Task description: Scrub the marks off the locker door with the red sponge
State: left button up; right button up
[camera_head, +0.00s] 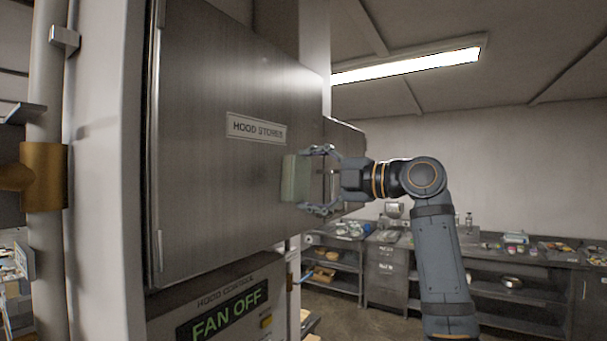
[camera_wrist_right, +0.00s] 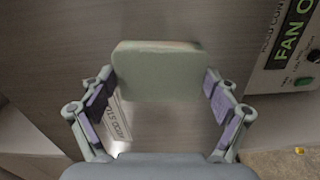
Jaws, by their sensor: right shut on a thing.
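The locker door (camera_head: 215,90) is a large brushed-steel panel labelled HOOD STORES, and it fills the left half of the head view. I cannot make out any distinct marks on it. My right gripper (camera_head: 312,180) is shut on the sponge (camera_head: 291,177), a block that looks pale grey-green here rather than red. The sponge is at the door's right part, just right of the label; I cannot tell whether it touches. In the right wrist view the sponge (camera_wrist_right: 158,70) sits between the two fingers, with the door behind it. My left gripper is out of view.
Below the door is a control panel (camera_head: 205,300) with a lit FAN OFF sign. A pale pipe (camera_head: 47,110) with a brass fitting (camera_head: 45,178) stands at the left. Cluttered steel counters (camera_head: 480,258) line the far wall at the right.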

aim_at(294, 182)
jog(key=shift+s+a+f+b, duration=0.25)
jog(key=shift+s+a+b, duration=0.3)
jog(key=shift+s+b, duration=0.25)
jog(key=shift+s+a+b, duration=0.4)
jog(key=shift+s+a, duration=0.1)
jog(key=shift+s, duration=0.1)
jog(key=shift+s+a+r, duration=0.25)
jog(key=shift+s, duration=0.1)
jog(key=shift+s+a+f+b, duration=0.1)
jog(key=shift+s+a+b, duration=0.1)
jog(key=shift+b, duration=0.15)
jog(key=shift+s+a+b, duration=0.7)
jog(key=shift+s, duration=0.35)
jog(key=shift+s+a, duration=0.3)
jog(key=shift+s, duration=0.05)
